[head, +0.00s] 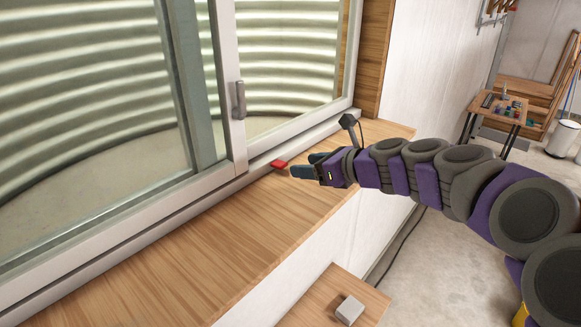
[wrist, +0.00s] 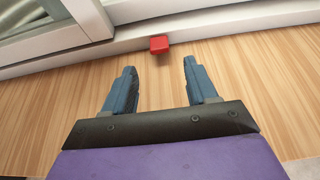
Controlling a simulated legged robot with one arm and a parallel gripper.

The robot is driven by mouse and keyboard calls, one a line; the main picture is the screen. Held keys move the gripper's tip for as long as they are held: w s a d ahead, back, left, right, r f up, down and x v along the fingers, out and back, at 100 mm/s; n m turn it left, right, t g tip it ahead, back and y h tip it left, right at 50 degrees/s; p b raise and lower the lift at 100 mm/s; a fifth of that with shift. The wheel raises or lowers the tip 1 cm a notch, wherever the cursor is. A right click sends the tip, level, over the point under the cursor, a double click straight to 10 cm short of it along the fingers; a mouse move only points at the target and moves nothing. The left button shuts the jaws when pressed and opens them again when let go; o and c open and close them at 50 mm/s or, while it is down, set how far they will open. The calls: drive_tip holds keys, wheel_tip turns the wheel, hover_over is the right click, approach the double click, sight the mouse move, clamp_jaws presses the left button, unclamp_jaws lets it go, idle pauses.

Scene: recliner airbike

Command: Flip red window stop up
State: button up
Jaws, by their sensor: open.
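The red window stop (head: 278,164) is a small red block on the lower track of the white-framed sliding window (head: 239,145). It juts out over the wooden sill. In the wrist view the red stop (wrist: 159,45) sits at the frame's edge, ahead of the gap between my fingers. My gripper (head: 303,166) is just right of the stop in the head view, low over the sill. In the wrist view my gripper (wrist: 157,75) is open with nothing between its two blue-grey fingers. The fingers look apart from the stop.
The wooden sill (head: 210,245) runs along the window and is clear around my gripper. A grey handle (head: 239,100) is on the window frame. Below the sill, a wooden surface (head: 318,300) holds a small grey block (head: 349,310). A small table (head: 500,108) stands far right.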

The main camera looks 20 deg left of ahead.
sight(282, 164)
drive_tip(key=x, duration=0.6)
drive_tip(key=shift+w+a+f, duration=0.1)
drive_tip(key=shift+a, duration=0.1)
drive_tip(key=c, duration=1.1)
drive_tip(key=shift+o, duration=0.2)
drive_tip(key=shift+r+p, duration=0.25)
drive_tip(key=shift+p, duration=0.05)
